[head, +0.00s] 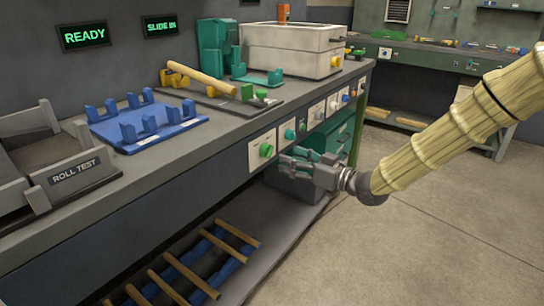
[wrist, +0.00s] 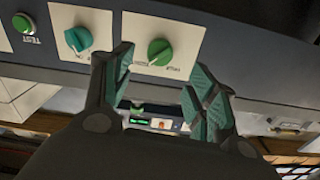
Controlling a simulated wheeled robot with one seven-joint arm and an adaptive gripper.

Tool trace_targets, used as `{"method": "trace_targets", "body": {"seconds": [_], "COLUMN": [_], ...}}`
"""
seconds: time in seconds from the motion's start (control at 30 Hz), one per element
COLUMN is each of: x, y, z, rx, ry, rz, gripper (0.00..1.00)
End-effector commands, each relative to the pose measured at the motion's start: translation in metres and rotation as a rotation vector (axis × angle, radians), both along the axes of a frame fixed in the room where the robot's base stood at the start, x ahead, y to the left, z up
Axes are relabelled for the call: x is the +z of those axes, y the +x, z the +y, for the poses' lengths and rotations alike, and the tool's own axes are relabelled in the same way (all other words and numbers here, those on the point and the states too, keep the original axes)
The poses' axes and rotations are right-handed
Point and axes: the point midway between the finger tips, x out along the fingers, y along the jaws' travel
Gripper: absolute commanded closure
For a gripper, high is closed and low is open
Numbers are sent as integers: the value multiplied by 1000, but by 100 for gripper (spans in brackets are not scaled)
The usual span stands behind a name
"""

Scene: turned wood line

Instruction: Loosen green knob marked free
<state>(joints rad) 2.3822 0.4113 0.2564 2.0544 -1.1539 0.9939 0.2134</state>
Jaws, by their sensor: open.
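The green knob (head: 266,150) sits on a white plate on the bench's front panel. In the wrist view the green knob (wrist: 160,52) shows clearly, with a pale pointer line; the small lettering on its plate is too small to read surely. My gripper (head: 285,158) is just in front of the panel, beside the knob in the head view. In the wrist view my gripper (wrist: 161,72) is open and empty, its teal-padded fingers apart, with the knob ahead between and beyond the fingertips. I see no contact with the knob.
A teal knob (wrist: 78,39) sits on the neighbouring plate, with a green TEST button (wrist: 23,23) beyond it. Blue cradles (head: 145,120) and a roll test stand (head: 75,172) are on the bench. Wooden rods (head: 190,275) lie on the lower shelf. The floor at right is clear.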

Motion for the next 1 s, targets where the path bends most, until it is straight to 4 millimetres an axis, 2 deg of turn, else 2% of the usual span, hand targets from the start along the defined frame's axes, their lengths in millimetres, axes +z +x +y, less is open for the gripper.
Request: {"method": "trace_targets", "body": {"seconds": [0.23,0.43,0.6,0.9,1.0], "x": [-3,-2,-1,0,0], "y": [24,38,43,44,44], "z": [33,52,60,61,60], "rx": [0,-1,0,-1,-1], "ry": [-1,0,0,0,0], "rz": [0,0,0,1,1], "gripper": [42,42,42,42,58]}}
